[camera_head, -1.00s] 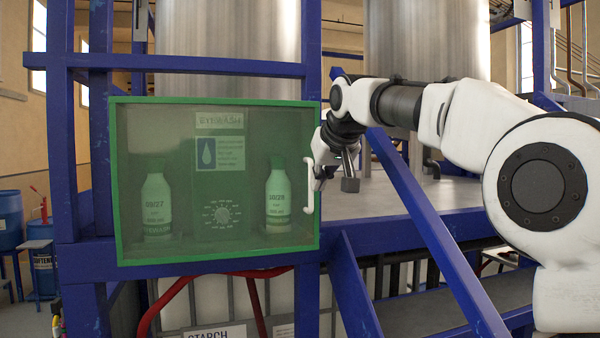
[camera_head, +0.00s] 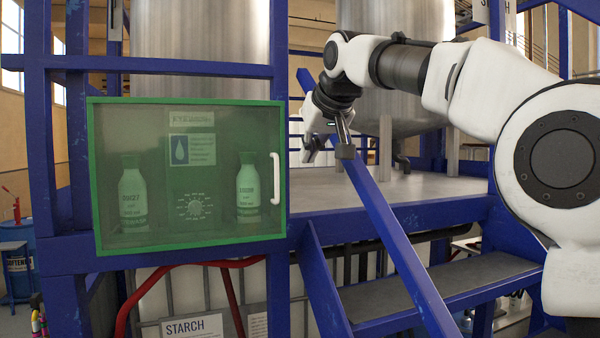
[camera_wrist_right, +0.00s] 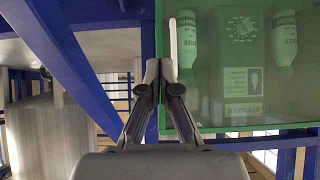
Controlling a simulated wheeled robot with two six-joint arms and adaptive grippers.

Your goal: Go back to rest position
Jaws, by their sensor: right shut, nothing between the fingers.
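My right gripper (camera_head: 310,150) is in front of the platform, just right of the green eyewash cabinet (camera_head: 187,245) in the head view. It is shut and empty, clear of the cabinet's white handle (camera_head: 276,178). In the right wrist view the shut fingers (camera_wrist_right: 166,82) point toward the handle (camera_wrist_right: 172,50), with the cabinet (camera_wrist_right: 205,122) on the right. The cabinet door is closed. Two bottles (camera_head: 132,200) (camera_head: 248,190) and a dial show through it. My left gripper is not in either view.
A blue frame post (camera_head: 279,50) stands by the cabinet. A slanted blue stair rail (camera_head: 395,230) runs close to my right arm, with steps (camera_head: 430,290) below. A metal tank (camera_head: 200,45) stands behind. Red hoses (camera_head: 135,290) hang under the cabinet.

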